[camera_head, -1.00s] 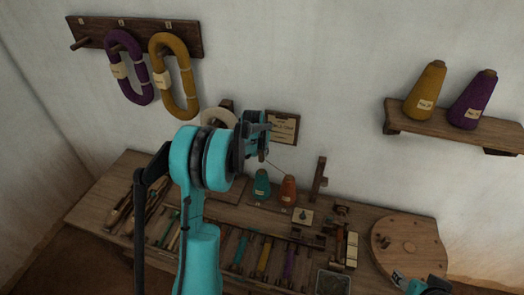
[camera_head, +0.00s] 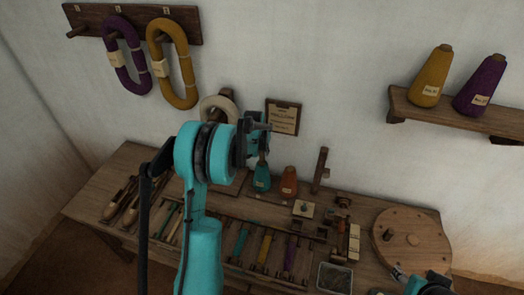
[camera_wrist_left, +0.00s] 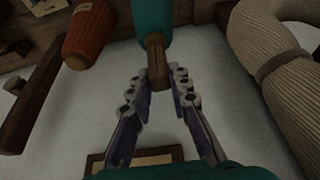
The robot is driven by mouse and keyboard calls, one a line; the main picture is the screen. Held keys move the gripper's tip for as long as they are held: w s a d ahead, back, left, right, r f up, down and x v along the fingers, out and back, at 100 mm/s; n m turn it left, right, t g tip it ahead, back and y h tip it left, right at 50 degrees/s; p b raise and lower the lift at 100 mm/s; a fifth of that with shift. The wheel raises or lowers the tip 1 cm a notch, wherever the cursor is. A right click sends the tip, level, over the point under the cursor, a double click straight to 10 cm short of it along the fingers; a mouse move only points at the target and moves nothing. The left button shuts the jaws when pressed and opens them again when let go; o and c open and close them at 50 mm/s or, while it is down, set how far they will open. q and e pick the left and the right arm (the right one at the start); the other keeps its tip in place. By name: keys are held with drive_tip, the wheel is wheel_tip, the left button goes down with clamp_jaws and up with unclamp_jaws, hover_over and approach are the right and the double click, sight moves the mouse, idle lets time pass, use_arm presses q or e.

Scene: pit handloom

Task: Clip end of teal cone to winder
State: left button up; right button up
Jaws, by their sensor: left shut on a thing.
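The teal cone (camera_head: 261,181) stands on the bench near the wall, beside an orange cone (camera_head: 289,181). My left gripper (camera_head: 260,150) is at the top of the teal cone. In the left wrist view its fingers (camera_wrist_left: 159,88) are on either side of the wooden tip of the teal cone (camera_wrist_left: 153,20), shut on it. No loose yarn end can be made out. A round wooden disc (camera_head: 405,250) with a peg lies at the bench's right; I cannot tell which part is the winder. My right gripper (camera_head: 400,273) shows partly by the disc's front edge.
A wooden post (camera_head: 320,170) stands right of the cones. Shuttles and tools fill the front of the bench (camera_head: 95,190). A shelf (camera_head: 450,115) holds mustard and purple cones. Hanks (camera_head: 173,65) hang from a wall rack; a pale coil (camera_head: 218,108) is behind my left gripper.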

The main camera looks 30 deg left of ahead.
idle(0.4)
use_arm(q)
drive_tip(key=shift+r+p, duration=1.65)
drive_tip(key=shift+r, duration=0.9)
drive_tip(key=shift+f, duration=0.1)
